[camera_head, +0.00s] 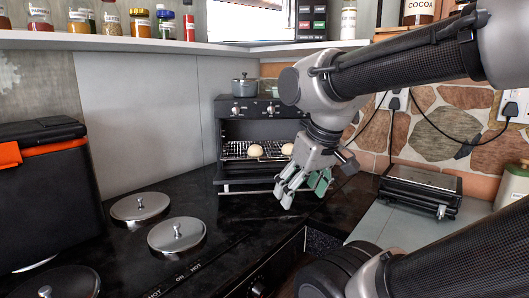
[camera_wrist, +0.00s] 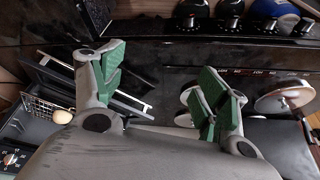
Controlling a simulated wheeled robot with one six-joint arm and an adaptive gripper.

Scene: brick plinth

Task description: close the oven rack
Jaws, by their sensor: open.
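The small black oven (camera_head: 226,128) stands at the back of the counter with its front open. Its wire rack (camera_head: 236,151) is level inside the opening and carries two pale round buns (camera_head: 255,151). I cannot tell how far the rack sticks out. The oven door (camera_head: 232,182) is lowered at the bottom, with a bar handle along its edge. My gripper (camera_head: 304,190) is open and empty, pointing down in front of the oven's right side, apart from the rack. In the wrist view my gripper's green pads (camera_wrist: 165,85) are spread, and the rack (camera_wrist: 38,106) and one bun show at left.
A small pot (camera_head: 244,87) sits on the oven. A flat black appliance (camera_head: 420,190) stands at right. The counter before the oven is clear.

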